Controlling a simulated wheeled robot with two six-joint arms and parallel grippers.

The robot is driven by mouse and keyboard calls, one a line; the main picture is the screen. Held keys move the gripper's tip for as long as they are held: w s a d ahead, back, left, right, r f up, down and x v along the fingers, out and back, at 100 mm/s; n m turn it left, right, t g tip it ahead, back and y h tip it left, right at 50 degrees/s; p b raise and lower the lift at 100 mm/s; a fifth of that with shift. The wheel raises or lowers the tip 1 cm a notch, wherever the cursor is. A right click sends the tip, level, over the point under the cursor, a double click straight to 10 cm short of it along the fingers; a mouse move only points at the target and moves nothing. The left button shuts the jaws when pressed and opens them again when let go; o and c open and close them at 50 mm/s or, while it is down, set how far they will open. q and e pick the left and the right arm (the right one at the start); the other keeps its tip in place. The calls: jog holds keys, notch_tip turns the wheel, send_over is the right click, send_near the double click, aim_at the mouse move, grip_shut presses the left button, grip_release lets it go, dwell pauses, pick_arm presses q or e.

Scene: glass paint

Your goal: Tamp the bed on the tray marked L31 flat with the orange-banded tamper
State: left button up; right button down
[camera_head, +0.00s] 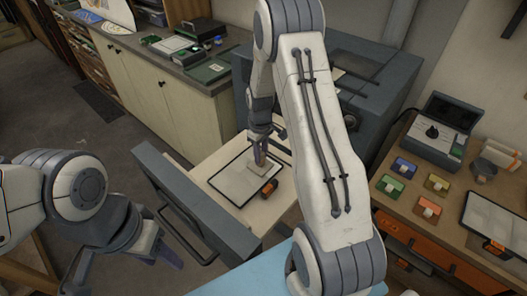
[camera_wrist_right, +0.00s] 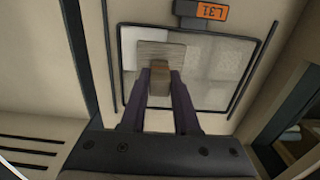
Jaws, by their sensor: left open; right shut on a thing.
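The tray marked L31 (camera_wrist_right: 258,78) lies in the wrist view with its orange tag (camera_wrist_right: 212,11) at the far side. In the head view this tray (camera_head: 217,183) rests on a pale drawer board. Its bed (camera_wrist_right: 207,72) is pale grey and mottled, with a whiter area at the left. My right gripper (camera_wrist_right: 160,82) is shut on the handle of a tamper (camera_wrist_right: 150,52), with its flat plate over the bed's upper left part. My left gripper (camera_head: 165,248) is open and empty at lower left, apart from the tray.
The right bench holds blue (camera_head: 403,167), green (camera_head: 391,186), yellow (camera_head: 437,184) and orange (camera_head: 428,207) pieces with pale tops, an open dark case (camera_head: 445,125) and another tray (camera_head: 497,228). The drawer front (camera_head: 190,205) stands between my left gripper and the L31 tray.

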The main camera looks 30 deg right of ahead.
jog(key=shift+s+a, duration=0.3)
jog(key=shift+a, duration=0.4)
jog(key=shift+s+a, duration=0.25)
jog(key=shift+a, duration=0.45)
jog(key=shift+s+a, duration=0.3)
jog(key=shift+a, duration=0.4)
jog(key=shift+f, duration=0.15)
jog(key=shift+f+b, duration=0.45)
jog(key=shift+f, duration=0.2)
jog(key=shift+f, duration=0.3)
jog(key=shift+r, duration=0.1)
jog(key=shift+r+p, duration=0.8)
jog(key=shift+r, duration=0.25)
